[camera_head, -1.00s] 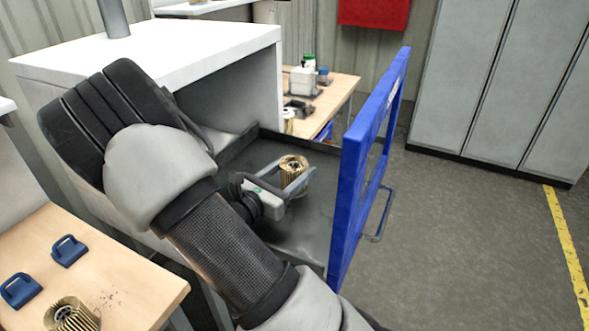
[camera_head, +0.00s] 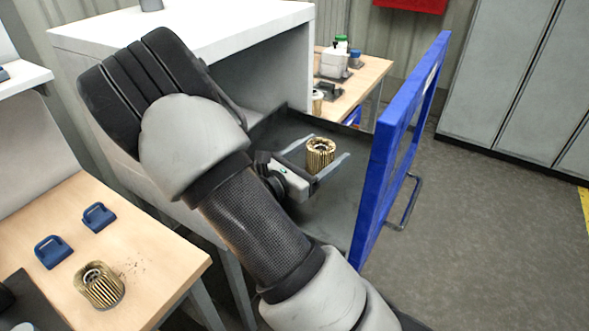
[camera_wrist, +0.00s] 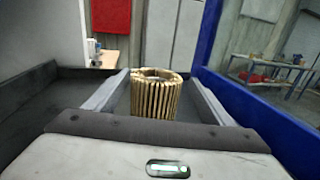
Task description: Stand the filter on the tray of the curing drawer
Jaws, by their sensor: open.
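A gold pleated filter (camera_head: 320,155) stands upright on the dark tray (camera_head: 335,222) of the pulled-out curing drawer. It also shows in the wrist view (camera_wrist: 156,95), between the fingers. My gripper (camera_head: 324,153) is open, its two fingers apart on either side of the filter with gaps visible. The drawer has a blue front panel (camera_head: 385,165) with a handle and extends from the white cabinet (camera_head: 200,40). The filter's base is partly hidden behind the gripper body in the wrist view.
A second gold filter (camera_head: 99,286) stands on the wooden table (camera_head: 165,262) at lower left, near two blue handled pieces (camera_head: 52,252). A back table (camera_head: 365,80) holds bottles and small parts. The floor right of the drawer is clear.

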